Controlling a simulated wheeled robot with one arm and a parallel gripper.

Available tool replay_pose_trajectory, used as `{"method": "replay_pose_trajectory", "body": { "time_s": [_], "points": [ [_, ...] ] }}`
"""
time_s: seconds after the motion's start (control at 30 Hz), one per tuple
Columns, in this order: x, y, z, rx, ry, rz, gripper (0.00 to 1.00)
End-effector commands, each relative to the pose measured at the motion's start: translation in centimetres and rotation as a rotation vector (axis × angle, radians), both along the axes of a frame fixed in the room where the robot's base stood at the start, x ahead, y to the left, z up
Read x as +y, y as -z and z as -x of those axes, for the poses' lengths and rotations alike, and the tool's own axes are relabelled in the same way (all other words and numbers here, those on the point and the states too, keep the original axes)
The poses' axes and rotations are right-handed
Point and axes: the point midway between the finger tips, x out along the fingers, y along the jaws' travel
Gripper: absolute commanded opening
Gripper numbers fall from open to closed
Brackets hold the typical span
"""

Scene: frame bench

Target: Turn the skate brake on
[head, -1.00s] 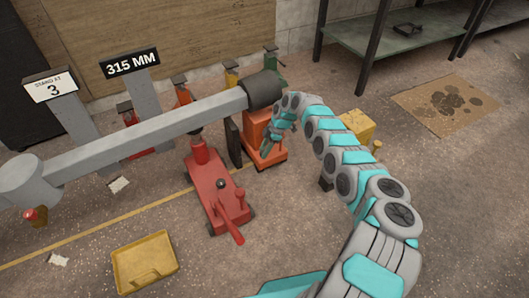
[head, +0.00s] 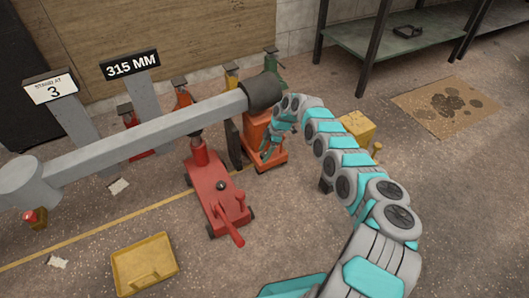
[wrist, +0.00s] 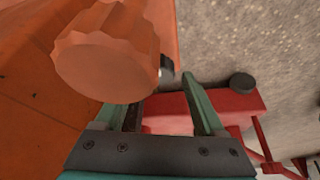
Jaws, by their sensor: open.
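An orange wheeled stand (head: 256,128), which looks like the skate, stands under the dark end of the grey beam. In the wrist view its orange body (wrist: 40,120) fills the left side. A large ribbed orange knob (wrist: 105,52) sticks out from it, close by and just left of my fingers. My gripper (wrist: 163,95) is open with nothing between its fingers. In the head view my gripper (head: 267,150) hangs beside the front of the orange stand. I cannot tell whether it touches the knob, and no brake marking is legible.
A red wheeled jack (head: 217,195) stands left of the orange stand; its red body (wrist: 215,110) lies beyond my fingers. The grey beam (head: 150,135) runs overhead. A yellow tray (head: 145,265) lies front left, and a yellow box (head: 358,125) stands right.

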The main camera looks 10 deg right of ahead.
Motion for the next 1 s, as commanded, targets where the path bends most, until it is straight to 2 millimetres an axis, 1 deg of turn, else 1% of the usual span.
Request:
{"method": "replay_pose_trajectory", "body": {
  "time_s": [0.17,0.27,0.5,0.63,0.77,1.0],
  "points": [
    [-0.2,-0.6,-0.1,-0.002,0.001,0.001,0.71],
    [-0.6,-1.5,-0.2,-0.004,0.002,0.002,0.71],
    [-2.1,-4.9,-0.1,-0.001,0.000,0.001,0.71],
    [-2.8,-6.6,-0.2,-0.002,0.002,0.000,0.71],
    [-3.0,-7.2,-0.1,0.000,0.001,0.000,0.71],
    [-3.0,-7.2,-0.1,0.001,0.000,0.000,0.71]
  ]
}}
